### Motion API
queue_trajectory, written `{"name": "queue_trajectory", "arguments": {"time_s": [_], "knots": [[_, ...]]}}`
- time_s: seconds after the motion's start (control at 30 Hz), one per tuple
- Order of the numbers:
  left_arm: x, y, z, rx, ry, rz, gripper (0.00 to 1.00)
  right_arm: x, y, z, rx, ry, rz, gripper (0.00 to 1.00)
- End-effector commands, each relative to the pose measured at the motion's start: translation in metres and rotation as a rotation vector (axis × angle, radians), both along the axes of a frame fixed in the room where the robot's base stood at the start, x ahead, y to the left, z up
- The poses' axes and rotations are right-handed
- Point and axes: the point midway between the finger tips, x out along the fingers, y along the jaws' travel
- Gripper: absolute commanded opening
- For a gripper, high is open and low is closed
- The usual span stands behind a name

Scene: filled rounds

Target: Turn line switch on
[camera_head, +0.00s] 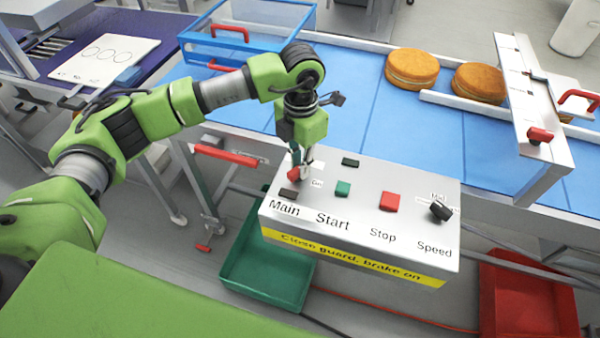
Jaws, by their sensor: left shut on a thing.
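A grey control box (362,225) stands in front of the conveyor, with positions marked Main, Start, Stop and Speed. The Main switch has a red handle (294,174) above the Main label, with a small "On" mark to its right. My left gripper (297,168) points down from above and is shut on this red handle, partly hiding it. I cannot tell the handle's exact setting. A green button (343,188) is at Start, a red button (390,202) at Stop and a black knob (441,211) at Speed. My right gripper is not in view.
Round cakes (411,68) lie on the blue conveyor (410,130). A blue clear-sided guard (250,32) is at the back left. A metal bar stand (535,110) with a red knob is at right. A green crate (265,270) and a red crate (525,305) sit below.

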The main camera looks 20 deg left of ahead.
Motion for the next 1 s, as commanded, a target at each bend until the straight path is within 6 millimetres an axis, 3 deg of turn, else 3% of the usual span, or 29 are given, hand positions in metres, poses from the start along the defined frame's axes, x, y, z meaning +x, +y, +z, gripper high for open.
{"name": "queue_trajectory", "arguments": {"time_s": [0.03, 0.5, 1.0], "knots": [[0.001, 0.000, -0.006, 0.001, -0.006, -0.043, 0.00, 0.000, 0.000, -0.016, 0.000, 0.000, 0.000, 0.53], [-0.002, -0.003, -0.005, 0.001, -0.005, -0.489, 0.00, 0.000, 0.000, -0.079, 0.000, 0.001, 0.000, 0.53], [-0.006, -0.004, -0.001, -0.001, -0.005, -0.892, 0.00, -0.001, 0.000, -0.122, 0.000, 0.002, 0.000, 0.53]]}}
